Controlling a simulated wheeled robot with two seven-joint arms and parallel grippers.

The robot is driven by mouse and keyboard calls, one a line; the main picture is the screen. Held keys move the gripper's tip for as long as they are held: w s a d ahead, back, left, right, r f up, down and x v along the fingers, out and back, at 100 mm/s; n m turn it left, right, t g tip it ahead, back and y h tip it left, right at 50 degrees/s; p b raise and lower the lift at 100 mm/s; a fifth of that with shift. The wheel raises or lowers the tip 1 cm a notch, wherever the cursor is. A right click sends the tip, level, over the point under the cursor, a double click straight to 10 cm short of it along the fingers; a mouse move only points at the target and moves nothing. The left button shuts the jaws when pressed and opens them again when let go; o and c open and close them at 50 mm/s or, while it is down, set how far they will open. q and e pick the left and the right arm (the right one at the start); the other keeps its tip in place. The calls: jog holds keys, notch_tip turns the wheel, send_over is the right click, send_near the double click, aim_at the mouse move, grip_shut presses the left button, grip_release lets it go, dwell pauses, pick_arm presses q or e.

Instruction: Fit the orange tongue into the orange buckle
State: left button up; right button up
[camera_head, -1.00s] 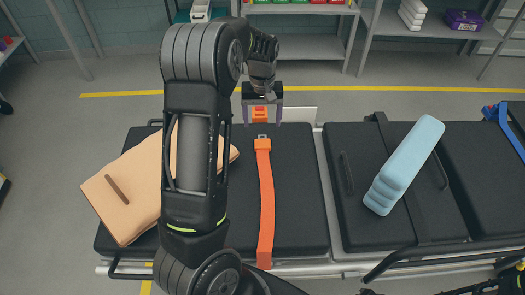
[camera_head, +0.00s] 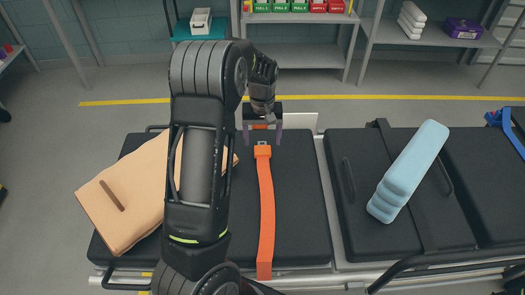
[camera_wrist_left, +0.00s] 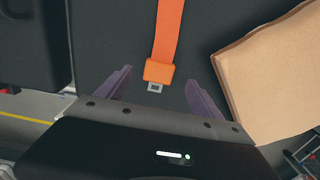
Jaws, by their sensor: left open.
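The orange tongue (camera_head: 262,151) lies on the black pad with its small metal plate facing away from me. Its orange strap (camera_head: 267,215) runs down to the near edge of the pad. My left gripper (camera_head: 262,143) is open over the far end of the tongue, its fingers spread to either side. In the left wrist view the tongue (camera_wrist_left: 159,71) lies between the two purple fingers, and they do not close on it. The orange buckle (camera_head: 260,126) is just beyond the tongue, mostly hidden by my gripper. My right gripper is not in view.
A tan folded blanket (camera_head: 125,195) with a brown strip lies on the left of the pad. A light blue cushion (camera_head: 408,172) lies on the right pad. A metal rail runs along the near edge. Shelves with green and red boxes (camera_head: 295,7) stand behind.

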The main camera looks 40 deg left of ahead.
aim_at(263, 151)
pick_arm(q)
jog(key=shift+f+p, duration=0.45)
jog(key=shift+f, duration=2.15)
jog(key=shift+c, duration=0.2)
jog(key=c, duration=1.5)
jog(key=shift+o, duration=0.2)
jog(key=shift+r, duration=0.1)
notch_tip(263, 151, up, 10)
jog(key=shift+b, duration=0.35)
